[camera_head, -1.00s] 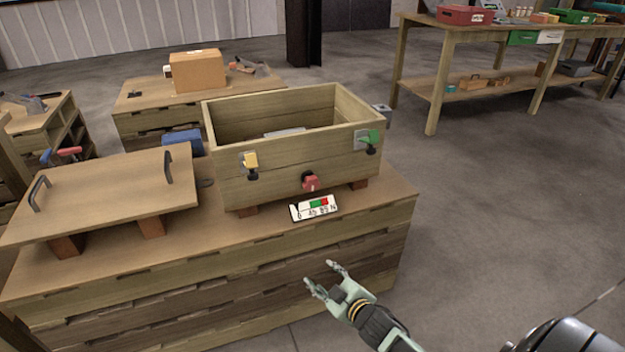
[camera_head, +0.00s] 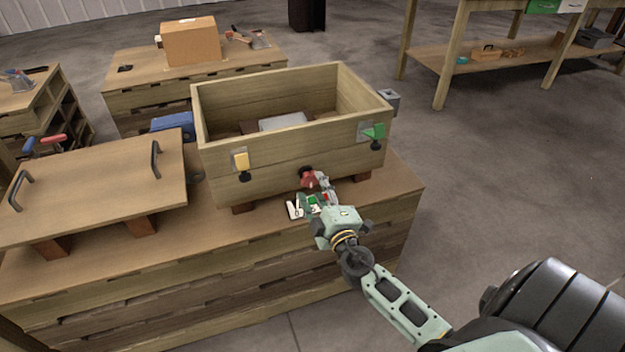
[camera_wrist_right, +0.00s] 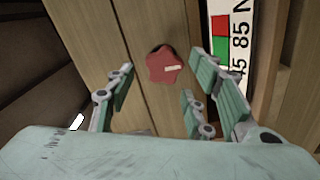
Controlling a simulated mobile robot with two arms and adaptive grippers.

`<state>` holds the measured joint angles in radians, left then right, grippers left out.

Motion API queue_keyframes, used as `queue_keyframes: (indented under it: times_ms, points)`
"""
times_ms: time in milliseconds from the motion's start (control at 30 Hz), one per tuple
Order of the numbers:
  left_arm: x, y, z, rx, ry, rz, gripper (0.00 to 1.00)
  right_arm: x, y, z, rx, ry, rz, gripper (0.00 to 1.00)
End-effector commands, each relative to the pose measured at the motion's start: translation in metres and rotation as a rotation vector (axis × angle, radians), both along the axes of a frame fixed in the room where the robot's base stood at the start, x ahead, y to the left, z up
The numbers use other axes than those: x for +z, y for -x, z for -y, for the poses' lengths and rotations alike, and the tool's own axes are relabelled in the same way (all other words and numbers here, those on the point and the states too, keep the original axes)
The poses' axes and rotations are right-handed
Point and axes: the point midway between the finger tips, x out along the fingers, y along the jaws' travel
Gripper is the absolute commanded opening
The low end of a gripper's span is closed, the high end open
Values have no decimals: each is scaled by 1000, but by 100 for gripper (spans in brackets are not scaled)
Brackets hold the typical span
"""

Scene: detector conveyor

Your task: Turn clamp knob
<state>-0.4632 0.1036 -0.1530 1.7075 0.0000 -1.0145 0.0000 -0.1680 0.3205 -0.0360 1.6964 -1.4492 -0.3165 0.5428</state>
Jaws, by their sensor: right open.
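The red clamp knob (camera_head: 309,179) is on the lower front of the wooden box (camera_head: 270,160). It has a pale mark on its face. In the right wrist view the knob (camera_wrist_right: 163,65) lies ahead of the gap between my fingers, apart from them as far as I can tell. My right gripper (camera_head: 318,192) is open in front of the knob and hides part of it. Its fingers show in the right wrist view (camera_wrist_right: 160,85). My left gripper is not in view.
A torque scale card (camera_head: 298,208) with green and red bands lies below the knob, partly covered by my gripper. A yellow latch (camera_head: 241,162) and a green latch (camera_head: 375,132) are on the box front. A lid with handles (camera_head: 95,190) lies on the left.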

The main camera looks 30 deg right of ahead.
Motion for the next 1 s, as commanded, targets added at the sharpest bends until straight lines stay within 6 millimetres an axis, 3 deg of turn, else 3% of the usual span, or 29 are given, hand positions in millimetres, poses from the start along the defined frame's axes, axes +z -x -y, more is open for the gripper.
queue_keyframes:
  times_ms: [200,567,1000]
  points:
    - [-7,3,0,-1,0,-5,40,0,-26,6,1,0,-1,48]
    - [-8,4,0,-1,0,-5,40,-1,-31,7,2,0,-2,47]
    - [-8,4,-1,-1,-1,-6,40,0,-31,7,1,1,-1,9]
